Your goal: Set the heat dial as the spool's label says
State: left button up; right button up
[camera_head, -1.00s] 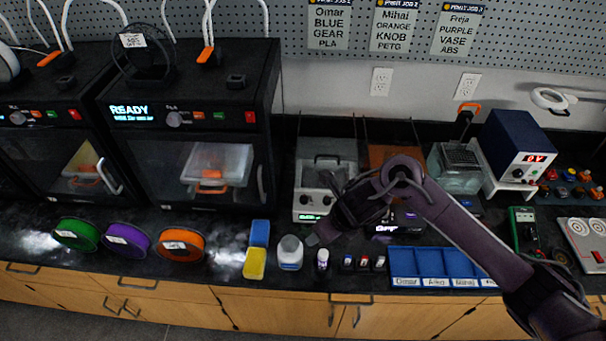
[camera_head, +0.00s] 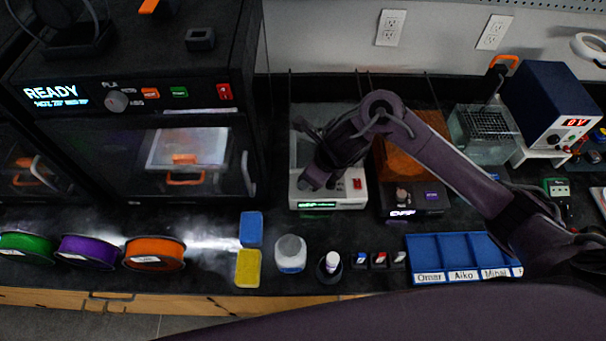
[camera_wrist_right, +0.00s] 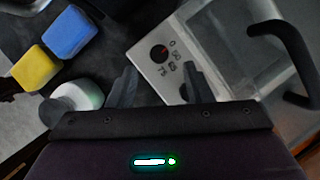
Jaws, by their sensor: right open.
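A white-fronted machine (camera_head: 353,197) stands mid-bench with a lit green display on its front. In the right wrist view its panel (camera_wrist_right: 150,68) carries a black round dial (camera_wrist_right: 159,53) with a red mark and printed numbers beside it, too small to read surely. My right gripper (camera_wrist_right: 157,82) is open, its fingers apart and empty below the dial. In the head view it hangs over the machine's left front and hides the dial. Green (camera_head: 24,247), purple (camera_head: 88,251) and orange (camera_head: 154,253) spools have white labels, unreadable here. My left gripper is out of view.
A blue divided tray (camera_head: 417,247) lies right. A black printer (camera_head: 130,130) reading READY stands left.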

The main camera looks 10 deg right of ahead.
jog(key=x, duration=0.5)
jog(key=shift+s, duration=0.1)
jog(key=shift+f, duration=0.2)
jog(key=c, duration=1)
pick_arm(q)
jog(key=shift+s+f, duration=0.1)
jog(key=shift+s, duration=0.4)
